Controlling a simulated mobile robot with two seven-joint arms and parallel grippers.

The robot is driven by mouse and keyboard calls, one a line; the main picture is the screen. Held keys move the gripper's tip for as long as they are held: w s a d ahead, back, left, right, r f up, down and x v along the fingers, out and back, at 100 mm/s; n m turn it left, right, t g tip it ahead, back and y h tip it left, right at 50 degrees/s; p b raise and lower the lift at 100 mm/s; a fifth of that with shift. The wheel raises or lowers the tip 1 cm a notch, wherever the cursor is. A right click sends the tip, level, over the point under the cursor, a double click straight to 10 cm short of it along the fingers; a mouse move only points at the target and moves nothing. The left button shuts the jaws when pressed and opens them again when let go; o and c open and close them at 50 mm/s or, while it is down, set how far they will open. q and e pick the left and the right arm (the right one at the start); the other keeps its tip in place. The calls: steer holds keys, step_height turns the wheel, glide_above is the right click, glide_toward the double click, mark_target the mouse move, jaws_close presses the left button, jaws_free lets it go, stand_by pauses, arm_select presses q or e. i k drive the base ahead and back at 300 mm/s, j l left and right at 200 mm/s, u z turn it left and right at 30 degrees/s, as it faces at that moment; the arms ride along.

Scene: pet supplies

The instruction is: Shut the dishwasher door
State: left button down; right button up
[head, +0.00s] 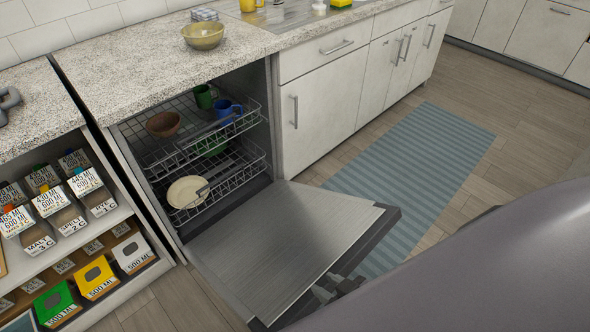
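The dishwasher door (284,238) is open and folded down, its brushed steel inner face up and its dark outer edge toward me. The dishwasher's racks show behind it, pulled slightly apart from the dark interior (262,185). My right gripper (334,287) is at the door's near right edge, close to the outer corner. It is small and partly hidden, so I cannot tell whether it touches the door or how far its fingers are apart. My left gripper is not in view.
The upper rack (185,147) holds a brown bowl (163,124), a green mug (205,97) and a blue mug (228,111). A pale plate (187,192) stands in the lower rack. Shelves (118,216) stand left. A blue striped rug (412,172) lies right of the door.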

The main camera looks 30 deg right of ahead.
mark_target(264, 259)
steer(key=k+j, duration=0.2)
steer(key=k, duration=0.25)
steer(key=k+j, duration=0.2)
steer(key=k, duration=0.2)
